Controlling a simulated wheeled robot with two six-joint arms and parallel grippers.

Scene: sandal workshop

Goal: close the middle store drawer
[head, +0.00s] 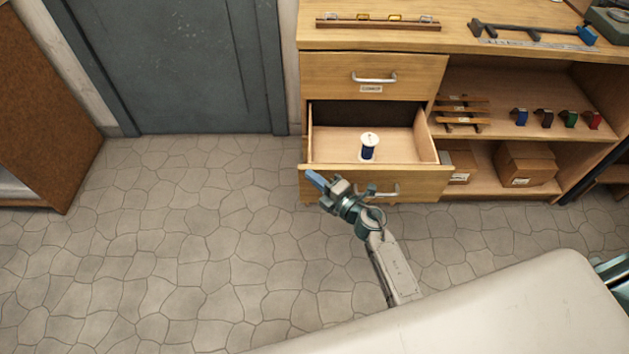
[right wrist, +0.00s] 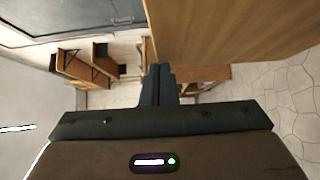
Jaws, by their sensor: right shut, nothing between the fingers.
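The middle store drawer (head: 428,179) is pulled out of the wooden cabinet, below a shut upper drawer (head: 330,75). A spool with dark blue thread (head: 368,150) stands upright inside it. The open drawer's front carries a metal handle, partly hidden by my right gripper (head: 316,181). That gripper is shut and empty, at the left part of the drawer front; I cannot tell whether it touches. In the right wrist view its closed fingers (right wrist: 158,75) show beside a wooden panel (right wrist: 230,30). My left gripper is not in view.
The bench top holds a rack (head: 378,24) and tools. Open shelves to the right hold small coloured items and cardboard boxes (head: 525,165). A brown cabinet (head: 40,110) stands at far left, near a grey door (head: 185,60). The stone floor (head: 180,240) before the drawers is clear.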

